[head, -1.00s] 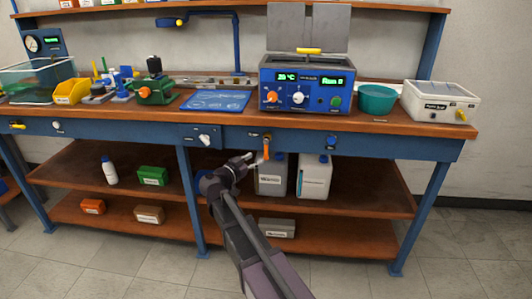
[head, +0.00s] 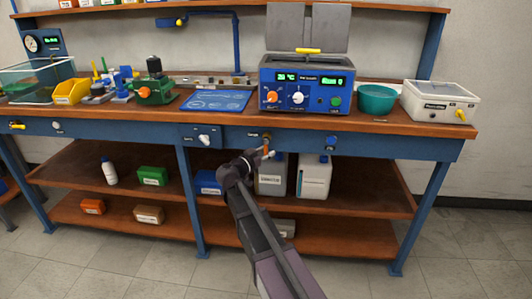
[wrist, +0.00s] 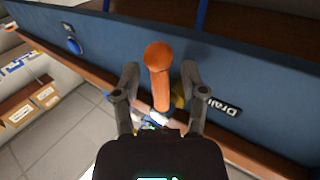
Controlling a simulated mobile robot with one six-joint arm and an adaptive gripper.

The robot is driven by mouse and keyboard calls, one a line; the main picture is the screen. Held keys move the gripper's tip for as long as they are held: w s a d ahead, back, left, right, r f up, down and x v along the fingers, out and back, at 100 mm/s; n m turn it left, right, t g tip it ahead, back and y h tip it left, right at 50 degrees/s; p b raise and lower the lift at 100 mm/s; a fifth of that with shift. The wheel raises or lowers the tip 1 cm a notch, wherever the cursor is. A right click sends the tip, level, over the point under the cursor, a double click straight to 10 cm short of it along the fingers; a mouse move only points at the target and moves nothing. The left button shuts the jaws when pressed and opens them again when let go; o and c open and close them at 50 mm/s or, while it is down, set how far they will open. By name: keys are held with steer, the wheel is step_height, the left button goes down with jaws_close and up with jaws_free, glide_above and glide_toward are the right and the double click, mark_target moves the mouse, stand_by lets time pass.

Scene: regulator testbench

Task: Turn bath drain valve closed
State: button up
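The bath drain valve's orange lever handle (wrist: 158,80) stands out between my gripper's fingers in the wrist view, with a "Drain" label (wrist: 217,107) on the blue panel beside it. A brass part (wrist: 178,95) shows partly behind the lever. My gripper (wrist: 159,69) is open, one finger on each side of the lever, with visible gaps. In the head view my gripper (head: 267,155) is at the bench's front rail, just under the valve (head: 267,138), and hides part of the lever.
A blue knob (head: 331,141) is on the rail to the right, and a white-handled valve (head: 204,139) is to the left. The bath unit (head: 307,90) sits on the bench above.

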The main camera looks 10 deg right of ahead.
jaws_close()
steer(key=shift+a, duration=0.2)
